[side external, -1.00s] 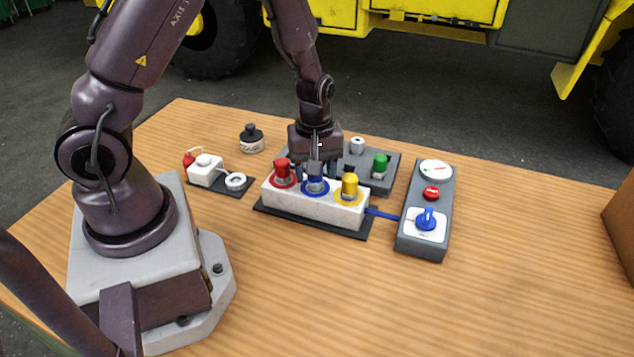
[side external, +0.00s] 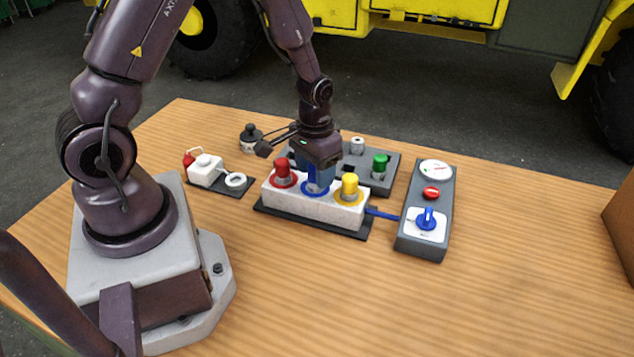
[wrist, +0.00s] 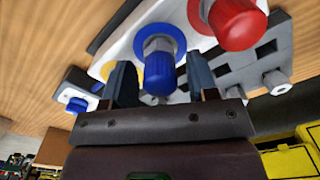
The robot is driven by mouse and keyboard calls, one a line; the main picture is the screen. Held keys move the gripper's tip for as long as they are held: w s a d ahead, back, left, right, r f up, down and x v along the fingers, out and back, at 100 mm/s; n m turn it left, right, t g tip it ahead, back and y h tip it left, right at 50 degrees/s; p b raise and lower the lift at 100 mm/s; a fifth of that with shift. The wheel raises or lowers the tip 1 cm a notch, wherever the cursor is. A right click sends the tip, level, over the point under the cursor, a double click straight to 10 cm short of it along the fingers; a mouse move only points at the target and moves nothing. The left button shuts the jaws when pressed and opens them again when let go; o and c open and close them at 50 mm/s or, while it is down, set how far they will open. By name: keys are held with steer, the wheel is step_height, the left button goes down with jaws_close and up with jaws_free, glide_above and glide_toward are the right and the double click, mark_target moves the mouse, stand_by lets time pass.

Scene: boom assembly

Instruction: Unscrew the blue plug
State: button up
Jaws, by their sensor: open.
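The blue plug (wrist: 160,72) stands in its blue-ringed socket in the middle of the white block (side external: 300,203). In the side view a finger hides most of it, leaving the blue ring (side external: 309,191) in sight. My gripper (side external: 317,181) points down over the plug. In the wrist view its two open fingers stand either side of the plug's cap, with a narrow gap showing on each side. The red plug (side external: 282,170) and the yellow plug (side external: 349,187) sit in the block on either side of the blue one.
A grey panel (side external: 388,157) with a green plug (side external: 380,164) lies behind the block. A grey control box (side external: 423,245) with a blue knob stands right. A white fitting (side external: 206,170) and a black-capped pot (side external: 251,138) are left. The table's front is clear.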

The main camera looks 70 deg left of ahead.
steer(key=shift+c, duration=0.4)
steer(key=c, duration=0.9)
steer(key=shift+o, duration=0.2)
steer(key=n, duration=0.4)
steer(key=shift+o, duration=1.3)
steer(key=shift+c, duration=1.3)
steer(key=n, duration=0.5)
steer(key=shift+n, duration=0.3)
steer(key=shift+r, duration=3.05)
